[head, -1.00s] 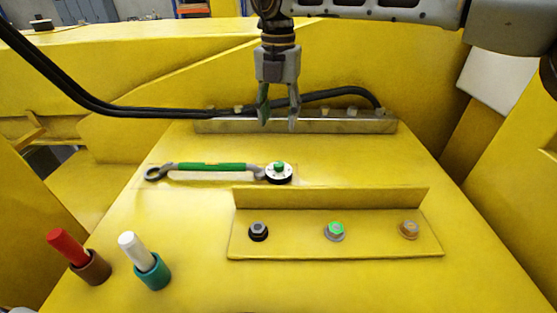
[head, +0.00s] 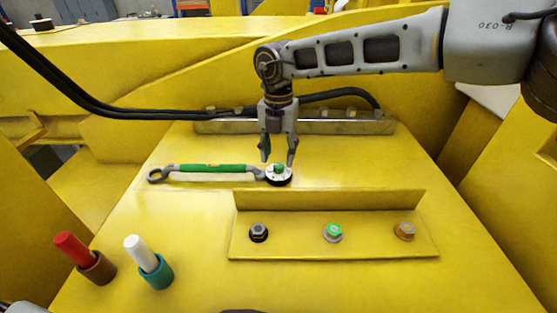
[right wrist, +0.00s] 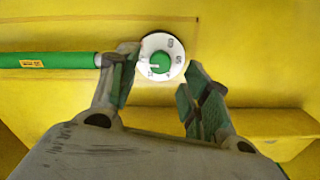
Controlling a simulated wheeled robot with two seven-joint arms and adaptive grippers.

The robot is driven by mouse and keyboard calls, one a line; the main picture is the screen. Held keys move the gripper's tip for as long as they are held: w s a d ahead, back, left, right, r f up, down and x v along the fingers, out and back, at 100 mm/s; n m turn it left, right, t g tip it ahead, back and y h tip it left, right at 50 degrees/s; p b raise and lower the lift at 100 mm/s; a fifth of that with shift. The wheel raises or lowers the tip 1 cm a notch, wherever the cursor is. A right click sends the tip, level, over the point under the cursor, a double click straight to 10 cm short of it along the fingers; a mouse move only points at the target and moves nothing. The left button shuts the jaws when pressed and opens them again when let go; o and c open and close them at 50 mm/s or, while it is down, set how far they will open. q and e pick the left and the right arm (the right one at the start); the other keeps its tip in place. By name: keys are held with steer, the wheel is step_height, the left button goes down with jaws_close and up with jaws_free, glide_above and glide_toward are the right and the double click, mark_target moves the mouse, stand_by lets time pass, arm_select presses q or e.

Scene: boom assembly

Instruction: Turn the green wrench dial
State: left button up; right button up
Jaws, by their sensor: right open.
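The green-handled wrench (head: 215,169) lies flat on the yellow panel, its open ring end to the left. Its right end meets a round dial (head: 279,174) with a white marked face and a green centre knob. My right gripper (head: 278,156) points down just above the dial, open and empty. In the right wrist view the dial (right wrist: 160,57) shows between and beyond the open fingertips (right wrist: 160,80). The left finger overlaps the wrench's end there, and part of the green handle (right wrist: 50,60) shows at the left. My left gripper is not in view.
A yellow angled bracket (head: 330,240) with a black, a green and an orange bolt stands in front of the dial. Red (head: 72,246) and white (head: 140,252) pegs sit in holders at front left. Black hoses and a metal strip (head: 300,126) lie behind.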

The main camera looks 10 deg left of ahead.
mark_target(278, 165)
steer(key=shift+f+p, duration=0.35)
steer(key=shift+f, duration=1.55)
steer(key=c, duration=1)
steer(key=shift+c, duration=0.2)
